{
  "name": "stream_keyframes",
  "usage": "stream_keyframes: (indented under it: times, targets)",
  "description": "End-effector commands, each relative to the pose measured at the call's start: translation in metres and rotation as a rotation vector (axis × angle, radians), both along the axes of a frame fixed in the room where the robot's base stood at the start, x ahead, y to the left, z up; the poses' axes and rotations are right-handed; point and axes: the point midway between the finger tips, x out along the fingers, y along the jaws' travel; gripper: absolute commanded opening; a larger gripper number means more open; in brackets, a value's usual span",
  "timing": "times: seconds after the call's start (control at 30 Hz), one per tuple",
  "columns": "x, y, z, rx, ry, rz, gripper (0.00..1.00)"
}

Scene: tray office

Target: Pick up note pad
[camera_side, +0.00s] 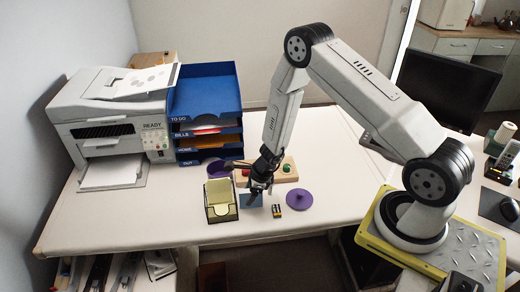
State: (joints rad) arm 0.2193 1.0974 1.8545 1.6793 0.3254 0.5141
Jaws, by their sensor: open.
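A pad of pale yellow notes (219,191) stands in a dark holder (222,214) near the front edge of the white table. A flat blue square (246,200) lies just right of the holder, partly hidden by my gripper; I cannot tell whether it is a pad too. My gripper (256,193) is open and points down above the blue square, right of the yellow notes. Its fingers are small and dark here, and I cannot tell whether they touch anything.
A small yellow and black item (277,211) and a purple disc (299,199) lie right of my gripper. A wooden board (284,173) with coloured knobs is behind it. Blue stacked trays (207,92) and a printer (112,120) stand at the back left. The table's front left is clear.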

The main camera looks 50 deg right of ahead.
Motion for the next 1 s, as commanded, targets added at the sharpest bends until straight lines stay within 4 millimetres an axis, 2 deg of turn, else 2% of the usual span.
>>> stream_keyframes:
  times: [0.2, 0.67, 0.7, 0.73, 0.9, 0.93, 1.0]
  targets:
    - [0.0023, 0.0029, -0.0091, 0.000, 0.001, 0.001, 0.71]
    - [0.0022, 0.0027, -0.0089, 0.000, 0.001, 0.001, 0.71]
    - [0.0022, 0.0027, -0.0089, 0.000, 0.001, 0.001, 0.67]
    - [0.0022, 0.0027, -0.0089, 0.000, 0.001, 0.001, 0.58]
    - [0.0022, 0.0027, -0.0089, 0.000, 0.001, 0.000, 0.04]
    - [0.0022, 0.0027, -0.0089, 0.000, 0.001, 0.000, 0.00]
    - [0.0022, 0.0027, -0.0089, 0.000, 0.001, 0.000, 0.00]
